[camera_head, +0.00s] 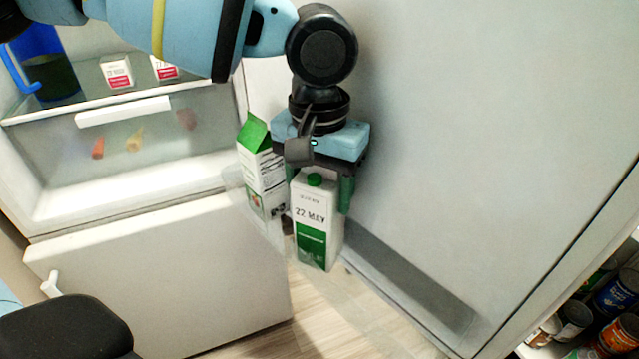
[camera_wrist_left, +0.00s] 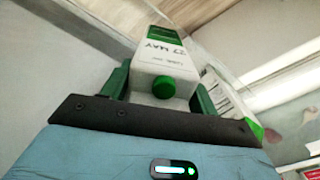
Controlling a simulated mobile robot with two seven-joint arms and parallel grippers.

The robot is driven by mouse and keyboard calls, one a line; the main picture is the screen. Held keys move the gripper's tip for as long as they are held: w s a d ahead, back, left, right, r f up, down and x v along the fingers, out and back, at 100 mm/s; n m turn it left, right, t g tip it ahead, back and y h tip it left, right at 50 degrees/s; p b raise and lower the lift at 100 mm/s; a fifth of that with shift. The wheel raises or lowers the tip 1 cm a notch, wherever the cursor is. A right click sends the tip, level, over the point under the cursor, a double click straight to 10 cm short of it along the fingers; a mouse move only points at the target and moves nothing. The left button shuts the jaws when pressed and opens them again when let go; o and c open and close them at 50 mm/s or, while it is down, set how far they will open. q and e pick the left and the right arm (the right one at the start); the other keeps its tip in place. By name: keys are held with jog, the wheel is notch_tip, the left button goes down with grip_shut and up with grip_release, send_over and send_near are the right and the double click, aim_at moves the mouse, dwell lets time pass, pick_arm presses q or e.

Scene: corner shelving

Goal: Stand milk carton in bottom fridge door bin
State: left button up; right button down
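The milk carton (camera_head: 313,245) is white and green with a green cap and a "22 MAY" print. My left gripper (camera_head: 318,190) is shut on its upper part and holds it nearly upright. In the left wrist view its cap (camera_wrist_left: 164,87) sits between the green fingers. The bottom door bin (camera_head: 410,290) runs along the foot of the open fridge door. The carton's lower end is at the bin's clear front wall; I cannot tell whether it touches the floor of the bin. My right gripper is not in view.
Another carton with a green gable top (camera_head: 258,165) stands at the bin's far end, close left of the held one. The bin's near part is empty. The fridge drawer (camera_head: 130,140) is at left. Cans (camera_head: 612,300) stand on a shelf at lower right.

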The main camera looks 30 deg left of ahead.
pick_arm(q)
jog(key=o, duration=0.3)
jog(key=shift+o, duration=0.2)
notch_tip(320, 180, up, 12)
jog(key=shift+r+p, duration=0.15)
jog(key=shift+p, duration=0.65)
